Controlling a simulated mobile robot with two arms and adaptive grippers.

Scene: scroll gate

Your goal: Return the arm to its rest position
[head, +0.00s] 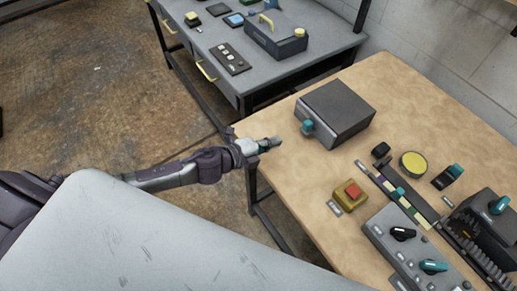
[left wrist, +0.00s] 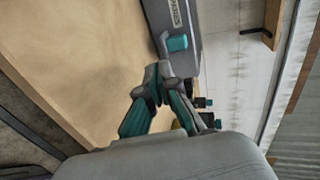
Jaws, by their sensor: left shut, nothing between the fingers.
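My left gripper (head: 270,144) reaches in from the left in the head view. It is shut and empty, above the near left edge of the wooden table (head: 290,180). In the left wrist view the left gripper's fingers (left wrist: 158,75) meet at their tips. A dark grey box (head: 337,108) with a teal knob (head: 308,127) stands on the table to the right of the gripper, apart from it in the head view. In the left wrist view the box (left wrist: 176,15) and its teal knob (left wrist: 177,43) appear just beyond the fingertips. My right gripper is not in view.
A yellow block with a red button (head: 350,192), a yellow disc (head: 413,163) and a grey control panel (head: 405,245) with knobs are on the table. A dark grey bench (head: 215,40) with devices stands behind. Open floor (head: 90,90) lies to the left.

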